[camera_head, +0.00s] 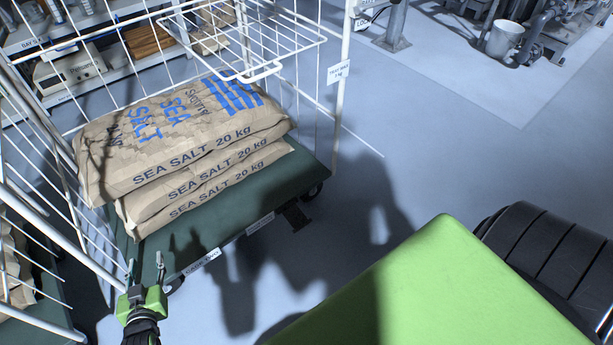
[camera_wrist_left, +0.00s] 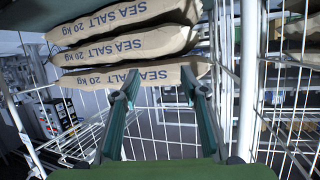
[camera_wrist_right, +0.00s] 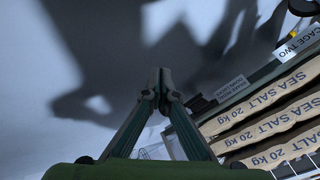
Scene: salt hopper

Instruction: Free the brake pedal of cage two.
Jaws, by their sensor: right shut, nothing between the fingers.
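The cage has a dark green deck (camera_head: 225,215) with a stack of sea salt sacks (camera_head: 190,150). A sign reading CAGE TWO (camera_wrist_right: 298,40) is on the deck edge in the right wrist view. The brake label (camera_wrist_right: 232,88) is beside it. The dark brake pedal (camera_head: 296,216) sticks out low at the deck's front edge, right of the labels; a dark part beside the brake label (camera_wrist_right: 198,103) seems to be it. My right gripper (camera_wrist_right: 162,76) is shut and empty, apart from the pedal. My left gripper (camera_head: 146,264) is open and empty near the deck's front left corner.
White wire cage walls (camera_head: 50,190) and a post (camera_head: 343,80) flank the sacks. A caster (camera_head: 314,191) sits under the deck's right end. Open grey floor (camera_head: 420,150) lies to the right. A bucket (camera_head: 504,38) and machinery stand at the back right.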

